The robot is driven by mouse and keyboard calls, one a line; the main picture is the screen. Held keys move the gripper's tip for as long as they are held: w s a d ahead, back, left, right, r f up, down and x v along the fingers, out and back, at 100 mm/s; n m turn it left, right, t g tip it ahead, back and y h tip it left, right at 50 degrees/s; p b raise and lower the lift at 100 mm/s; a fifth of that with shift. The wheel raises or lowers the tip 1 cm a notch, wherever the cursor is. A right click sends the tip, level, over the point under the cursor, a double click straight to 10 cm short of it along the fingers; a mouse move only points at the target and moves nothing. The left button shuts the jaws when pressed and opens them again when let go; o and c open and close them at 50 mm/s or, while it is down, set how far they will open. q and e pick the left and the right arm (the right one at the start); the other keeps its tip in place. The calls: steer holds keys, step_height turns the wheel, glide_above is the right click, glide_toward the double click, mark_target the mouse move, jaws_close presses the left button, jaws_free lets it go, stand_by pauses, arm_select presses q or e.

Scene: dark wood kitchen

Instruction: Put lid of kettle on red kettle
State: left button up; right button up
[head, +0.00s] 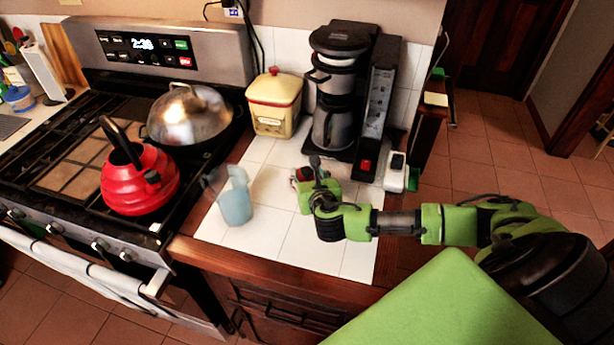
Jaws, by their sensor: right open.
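The red kettle (141,184) stands on the stove at the left, with a black arched handle and a dark spout. Its top opening is not clear under the handle. My right gripper (309,181) is open over the white tiled counter, to the right of the kettle and well apart from it. A small dark red thing (303,173) shows right at this gripper. It may be the kettle lid, but it is partly hidden and I cannot tell. My left gripper is not in view.
A pale blue jug (235,200) stands on the counter between kettle and gripper. A domed metal lid (186,115) covers a pan behind the kettle. A cream canister (274,105) and black coffee maker (337,85) stand at the back. The front tiles are clear.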

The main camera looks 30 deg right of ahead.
steer(key=shift+x, duration=1.3)
steer(key=shift+f, duration=0.1)
jaws_close()
